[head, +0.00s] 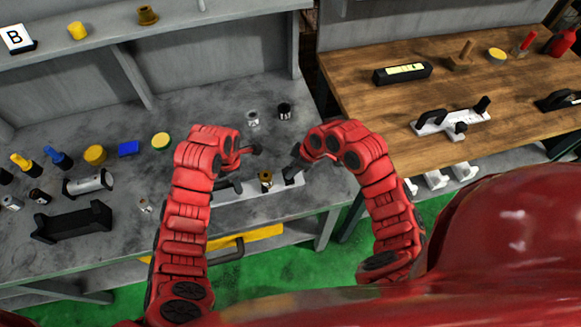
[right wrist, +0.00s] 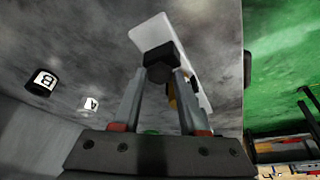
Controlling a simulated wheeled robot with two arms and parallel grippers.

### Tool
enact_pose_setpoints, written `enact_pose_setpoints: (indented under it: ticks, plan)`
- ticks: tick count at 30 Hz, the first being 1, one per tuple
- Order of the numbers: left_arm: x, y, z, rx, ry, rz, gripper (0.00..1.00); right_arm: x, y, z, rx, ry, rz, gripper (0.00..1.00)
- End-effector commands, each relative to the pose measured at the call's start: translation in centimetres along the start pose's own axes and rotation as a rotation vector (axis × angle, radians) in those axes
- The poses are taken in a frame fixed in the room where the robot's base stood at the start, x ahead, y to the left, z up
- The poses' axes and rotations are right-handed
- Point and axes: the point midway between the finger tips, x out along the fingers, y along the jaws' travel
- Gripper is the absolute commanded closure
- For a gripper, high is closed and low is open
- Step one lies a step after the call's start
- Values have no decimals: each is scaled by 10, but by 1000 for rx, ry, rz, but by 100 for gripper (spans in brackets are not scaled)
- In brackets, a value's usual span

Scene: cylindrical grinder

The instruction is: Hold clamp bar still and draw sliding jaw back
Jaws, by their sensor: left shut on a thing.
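The clamp fixture (head: 255,188) has a long white base and lies on the grey bench near its front edge. Its black clamp bar (head: 226,187) is at the left end. My left gripper (head: 232,174) is shut on it, with the fingers largely hidden by my arm. A brass knob (head: 265,179) stands mid-base. The black sliding jaw (head: 290,177) is at the right end, and my right gripper (head: 295,168) is over it. In the right wrist view the fingers of my right gripper (right wrist: 160,75) are apart, on either side of the black jaw (right wrist: 160,58); contact is unclear.
Two small cylinders, one silver (head: 253,118) and one black (head: 284,111), stand behind the clamp. A dark cradle (head: 72,222) and several small parts are left. A wooden table (head: 385,108) is right, across a gap. The bench's middle back is clear.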

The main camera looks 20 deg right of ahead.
Motion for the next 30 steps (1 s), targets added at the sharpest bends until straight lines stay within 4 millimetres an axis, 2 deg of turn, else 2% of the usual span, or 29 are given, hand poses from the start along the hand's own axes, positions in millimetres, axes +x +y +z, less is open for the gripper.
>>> enact_pose_setpoints:
  ticks: [1,5,13,17,20,30]
  plan:
    - [1,2,-5,-8,9,1,100,-1,2,2,2,-4,5,50]
    - [0,1,-4,-7,8,1,100,0,2,1,2,-3,4,28]
    - [0,1,-3,-5,6,1,100,0,1,1,2,-2,2,28]
    - [0,1,-2,-4,5,1,100,-8,1,0,1,0,4,28]
    - [0,1,-2,-4,4,1,100,-24,3,1,3,2,9,28]
    - [0,0,-1,-3,2,0,100,-98,3,1,2,2,10,28]
